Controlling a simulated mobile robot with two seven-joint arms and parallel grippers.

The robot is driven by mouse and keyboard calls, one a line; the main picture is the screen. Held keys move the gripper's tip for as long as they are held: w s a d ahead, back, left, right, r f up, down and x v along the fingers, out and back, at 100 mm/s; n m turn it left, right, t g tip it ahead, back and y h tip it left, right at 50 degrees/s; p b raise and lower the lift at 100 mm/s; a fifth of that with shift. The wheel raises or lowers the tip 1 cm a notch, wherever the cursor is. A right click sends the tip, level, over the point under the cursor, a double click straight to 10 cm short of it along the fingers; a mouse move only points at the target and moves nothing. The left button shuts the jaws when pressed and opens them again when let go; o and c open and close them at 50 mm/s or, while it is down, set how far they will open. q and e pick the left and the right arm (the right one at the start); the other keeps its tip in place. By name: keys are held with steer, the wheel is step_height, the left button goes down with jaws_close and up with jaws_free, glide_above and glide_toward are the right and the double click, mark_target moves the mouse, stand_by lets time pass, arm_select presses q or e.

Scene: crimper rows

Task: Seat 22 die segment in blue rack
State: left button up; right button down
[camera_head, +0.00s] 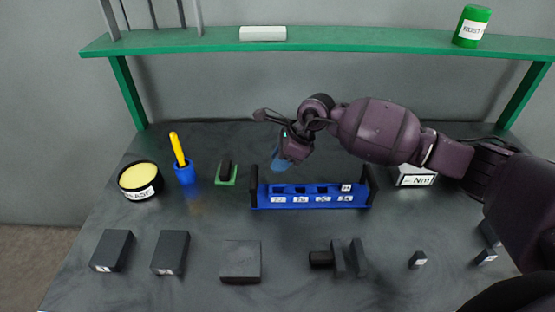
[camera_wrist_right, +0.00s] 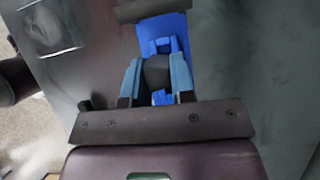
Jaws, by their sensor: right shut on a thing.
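The blue rack (camera_head: 312,203) stands in the middle of the table, with a row of slots and several white labels on its front. A segment with a white label (camera_head: 346,187) sits in its rightmost slot. My right gripper (camera_head: 281,163) is above and behind the left part of the rack. In the right wrist view its blue fingers (camera_wrist_right: 156,82) are shut on a dark segment (camera_wrist_right: 157,70), with the blue rack (camera_wrist_right: 176,25) beyond. The number on the held segment is not readable. My left gripper is not in view.
Small dark segments (camera_head: 417,259) (camera_head: 486,257) lie at front right. Dark blocks (camera_head: 112,251) (camera_head: 170,252) (camera_head: 240,261) line the front. Left of the rack are a green-based piece (camera_head: 226,175), blue cup (camera_head: 185,174) and yellow-topped tin (camera_head: 140,180). A white box (camera_head: 415,176) stands right.

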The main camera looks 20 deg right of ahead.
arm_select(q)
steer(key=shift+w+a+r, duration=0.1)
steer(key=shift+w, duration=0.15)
arm_select(e)
steer(key=shift+s+d, duration=0.1)
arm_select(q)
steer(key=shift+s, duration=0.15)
arm_select(e)
steer(key=shift+f, duration=0.15)
steer(key=shift+f+b, duration=0.2)
steer(key=shift+b, duration=0.15)
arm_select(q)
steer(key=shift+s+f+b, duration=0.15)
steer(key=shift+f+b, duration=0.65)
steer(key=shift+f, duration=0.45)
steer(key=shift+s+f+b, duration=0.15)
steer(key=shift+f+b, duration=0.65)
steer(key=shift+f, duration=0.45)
arm_select(e)
steer(key=shift+f, duration=2.65)
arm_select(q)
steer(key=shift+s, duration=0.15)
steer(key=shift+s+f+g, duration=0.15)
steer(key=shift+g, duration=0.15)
